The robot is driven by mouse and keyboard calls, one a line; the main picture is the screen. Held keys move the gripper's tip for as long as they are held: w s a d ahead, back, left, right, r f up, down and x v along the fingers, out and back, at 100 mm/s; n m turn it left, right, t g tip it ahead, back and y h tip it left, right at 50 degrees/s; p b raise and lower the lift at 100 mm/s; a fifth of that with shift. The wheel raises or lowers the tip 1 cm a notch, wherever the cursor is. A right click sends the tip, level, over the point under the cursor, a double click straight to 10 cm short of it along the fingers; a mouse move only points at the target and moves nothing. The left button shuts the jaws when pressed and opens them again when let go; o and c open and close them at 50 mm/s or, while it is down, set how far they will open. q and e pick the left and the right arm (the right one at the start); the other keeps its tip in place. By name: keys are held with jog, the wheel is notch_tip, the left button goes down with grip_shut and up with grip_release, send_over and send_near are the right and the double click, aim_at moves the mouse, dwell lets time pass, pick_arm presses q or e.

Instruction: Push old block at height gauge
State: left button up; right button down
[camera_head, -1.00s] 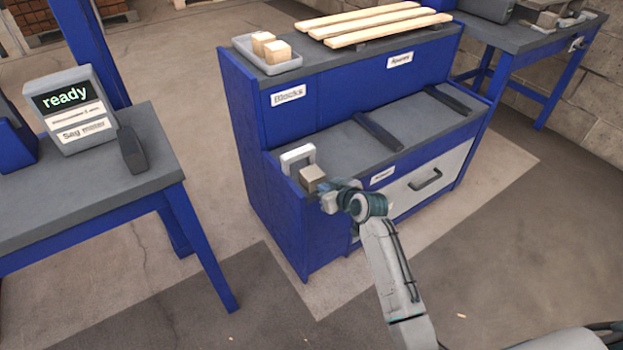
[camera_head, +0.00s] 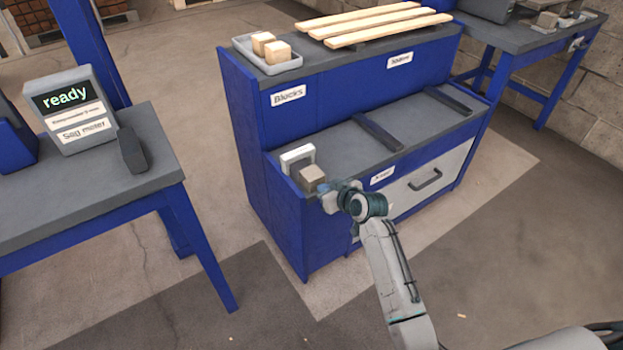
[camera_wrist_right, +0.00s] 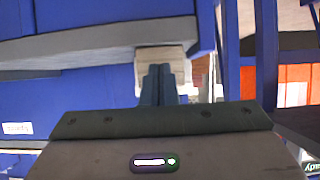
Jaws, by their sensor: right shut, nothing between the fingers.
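The old block (camera_head: 312,177), a pale wooden cube, sits at the left front end of the lower grey shelf. The white height gauge (camera_head: 296,156) stands right behind it; whether they touch I cannot tell. My right gripper (camera_head: 328,198) is shut and empty at the block's near right side. In the right wrist view the shut fingertips (camera_wrist_right: 161,72) point at the block (camera_wrist_right: 165,56) and overlap its face. They look very close to it or touching; the exact contact is hidden. My left gripper is not in view.
A blue bench with a drawer (camera_head: 425,182) carries the shelf, with two dark bars (camera_head: 378,132) to the right. A tray (camera_head: 262,62) with wooden blocks and several long boards (camera_head: 375,22) are on the upper level. A side table with a meter (camera_head: 72,110) stands left.

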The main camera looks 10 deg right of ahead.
aim_at(318, 180)
jog(key=shift+w+a+b, duration=0.2)
jog(key=shift+w+a, duration=0.15)
jog(key=shift+w, duration=0.6)
jog(key=shift+w+a+b, duration=0.2)
jog(key=shift+w+a, duration=0.1)
jog(key=shift+w, duration=0.6)
jog(key=shift+w+a+b, duration=0.2)
jog(key=shift+w+a, duration=0.15)
jog(key=shift+w, duration=0.6)
jog(key=shift+s, duration=0.1)
jog(key=shift+s+d+r+p, duration=0.1)
jog(key=shift+s+d+p, duration=0.1)
jog(key=shift+s+p, duration=0.3)
jog(key=shift+s+d+p, duration=0.15)
jog(key=shift+s+p, duration=0.25)
jog(key=shift+p, duration=0.05)
jog(key=s+p, duration=0.1)
jog(key=s, duration=0.1)
jog(key=s+d+p, duration=0.1)
jog(key=shift+s+d, duration=0.15)
jog(key=shift+s, duration=0.2)
jog(key=s+d+r+p, duration=0.1)
jog(key=s+r+p, duration=0.2)
jog(key=r+p, duration=0.6)
jog(key=shift+s+d+r+p, duration=0.2)
jog(key=shift+s+r+p, duration=0.2)
jog(key=shift+p, duration=0.55)
